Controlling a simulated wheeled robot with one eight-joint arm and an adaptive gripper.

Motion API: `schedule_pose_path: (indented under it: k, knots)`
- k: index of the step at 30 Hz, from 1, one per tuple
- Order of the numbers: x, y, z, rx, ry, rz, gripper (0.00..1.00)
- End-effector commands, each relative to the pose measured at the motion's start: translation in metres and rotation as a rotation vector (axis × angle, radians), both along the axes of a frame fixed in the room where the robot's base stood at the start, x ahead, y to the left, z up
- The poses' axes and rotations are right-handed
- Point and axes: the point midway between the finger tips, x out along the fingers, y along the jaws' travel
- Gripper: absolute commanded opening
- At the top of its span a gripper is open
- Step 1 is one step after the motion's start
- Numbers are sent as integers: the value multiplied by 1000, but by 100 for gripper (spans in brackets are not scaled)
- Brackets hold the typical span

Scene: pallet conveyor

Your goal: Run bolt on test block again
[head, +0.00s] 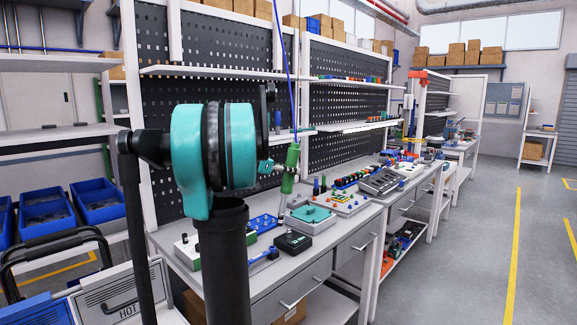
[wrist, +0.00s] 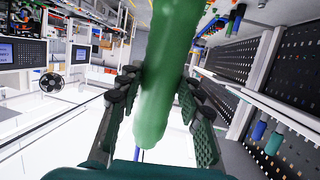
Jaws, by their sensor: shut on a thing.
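A green cylindrical driver (head: 291,168) hangs upright on a blue cable above the workbench (head: 265,285). My gripper (head: 277,168) is at its side and shut around its body. In the wrist view the green driver (wrist: 165,75) runs between the two dark padded fingers of my gripper (wrist: 153,103). Below the driver, a teal-topped block (head: 311,214) lies on the bench. I cannot tell for sure that this is the test block. No bolt can be made out at this size, and the driver's lower tip is hard to see against the bench.
A black box (head: 293,241), a blue tray (head: 262,223) and a white block with small coloured parts (head: 344,202) crowd the bench. A perforated back panel (head: 345,95) and a shelf (head: 357,127) stand behind. The floor (head: 470,240) at right is clear.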

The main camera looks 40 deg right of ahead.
Motion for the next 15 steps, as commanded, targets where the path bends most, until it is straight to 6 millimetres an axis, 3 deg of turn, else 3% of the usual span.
schedule_pose_path:
  k: [11, 15]
  knots:
    - [0, 0, -2, -3, 0, 0, 0]
    - [1, 0, -3, -81, 8, 1, 0]
